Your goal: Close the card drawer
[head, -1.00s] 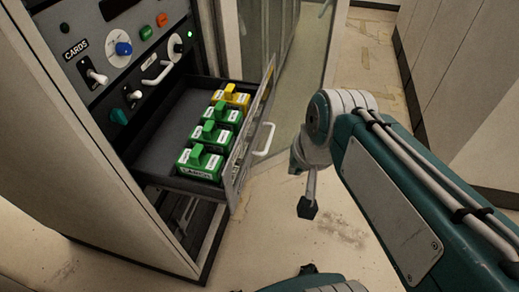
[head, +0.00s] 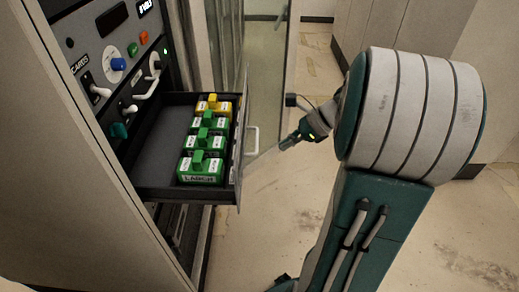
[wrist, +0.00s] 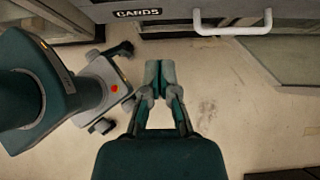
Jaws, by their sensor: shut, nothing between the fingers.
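The card drawer (head: 160,196) is pulled out of the grey cabinet in the head view. It holds several green card blocks (head: 202,165) and a yellow one (head: 214,105). Its white handle (head: 252,141) is on the front, facing right. In the wrist view the drawer front (wrist: 175,14) with its CARDS label and white handle (wrist: 233,22) shows at the top. My gripper (head: 285,144) is just right of the handle in the head view, apart from it. In the wrist view my gripper (wrist: 160,72) is shut and empty, below and left of the handle.
The cabinet panel (head: 118,62) above the drawer carries knobs, switches and a white pull. A glass panel (head: 262,75) stands behind the drawer. Pale cabinets (head: 425,35) line the right back. The floor (head: 265,225) in front of the drawer is clear.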

